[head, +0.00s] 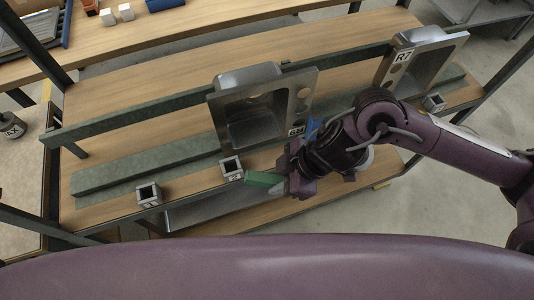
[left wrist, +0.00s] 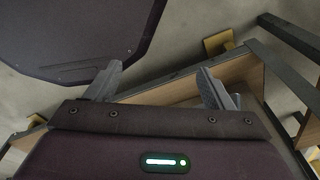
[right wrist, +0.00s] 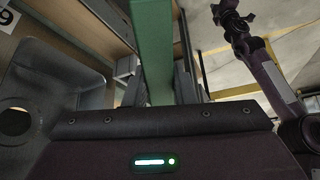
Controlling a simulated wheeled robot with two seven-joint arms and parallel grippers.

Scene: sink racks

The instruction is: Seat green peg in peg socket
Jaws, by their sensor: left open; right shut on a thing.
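The green peg (head: 262,179) is held in my right gripper (head: 285,183). In the head view it points left, its free end close to the right side of the middle peg socket (head: 232,168). I cannot tell whether they touch. That socket is a small square metal block with a dark opening, which shows empty. In the right wrist view the peg (right wrist: 152,45) runs up from between the fingers of my right gripper (right wrist: 158,88). My left gripper (left wrist: 160,86) is open and empty in the left wrist view, and out of the head view.
Another square socket (head: 149,195) stands to the left, and one (head: 434,103) at the far right. Metal sink racks (head: 216,108) (head: 380,80) stand behind, beside a green-grey rail (head: 130,172). Bare wooden shelf (head: 95,209) shows at the front left.

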